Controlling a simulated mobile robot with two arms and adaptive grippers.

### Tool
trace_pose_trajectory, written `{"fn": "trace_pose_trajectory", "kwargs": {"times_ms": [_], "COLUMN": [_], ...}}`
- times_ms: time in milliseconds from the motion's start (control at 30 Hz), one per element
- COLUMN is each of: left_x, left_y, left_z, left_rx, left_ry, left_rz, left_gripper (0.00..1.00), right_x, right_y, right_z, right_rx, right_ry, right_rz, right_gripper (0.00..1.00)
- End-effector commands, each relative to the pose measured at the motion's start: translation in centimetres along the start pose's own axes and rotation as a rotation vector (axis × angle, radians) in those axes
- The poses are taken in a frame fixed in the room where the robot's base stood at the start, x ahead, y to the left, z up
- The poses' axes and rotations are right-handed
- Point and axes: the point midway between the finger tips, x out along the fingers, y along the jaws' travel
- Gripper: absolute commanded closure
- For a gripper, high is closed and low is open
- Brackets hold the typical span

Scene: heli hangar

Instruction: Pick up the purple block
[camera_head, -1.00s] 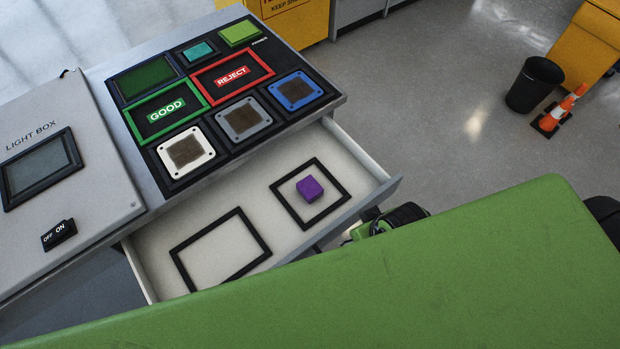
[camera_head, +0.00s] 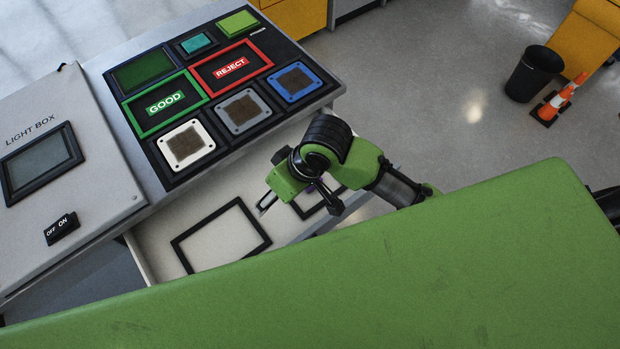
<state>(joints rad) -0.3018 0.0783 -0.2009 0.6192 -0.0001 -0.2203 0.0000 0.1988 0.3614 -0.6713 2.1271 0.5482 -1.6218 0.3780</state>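The purple block (camera_head: 311,188) is almost wholly hidden behind my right gripper in the head view; only a faint purple sliver shows. It lies in the open drawer (camera_head: 160,232), within the right black square frame (camera_head: 308,212), which is partly covered by the gripper. My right gripper (camera_head: 299,206) is over this frame, its fingers spread apart. I see nothing held between them, but cannot tell how high it is above the block. My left gripper is not in view.
A second, empty black frame (camera_head: 221,236) lies left in the drawer. The console with GOOD (camera_head: 165,103) and REJECT (camera_head: 231,67) panels and the light box (camera_head: 70,165) stand behind.

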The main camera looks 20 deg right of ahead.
Motion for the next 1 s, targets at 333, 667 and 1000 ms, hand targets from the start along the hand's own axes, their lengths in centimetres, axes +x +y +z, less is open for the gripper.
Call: {"fn": "trace_pose_trajectory", "kwargs": {"times_ms": [333,667,1000], "left_x": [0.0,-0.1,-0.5], "left_y": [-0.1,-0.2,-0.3], "left_z": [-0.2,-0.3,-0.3], "left_rx": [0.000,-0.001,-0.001], "left_ry": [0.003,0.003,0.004], "left_rz": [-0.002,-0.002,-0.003], "left_gripper": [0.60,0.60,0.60], "right_x": [-2.1,-4.3,1.2], "right_y": [6.9,11.5,12.8], "right_z": [-2.7,-3.1,-1.0], "right_rx": [0.041,0.154,0.154], "right_ry": [-0.237,-0.321,-0.321], "right_rz": [0.157,0.256,0.255], "right_gripper": [0.46,0.46,0.46]}}
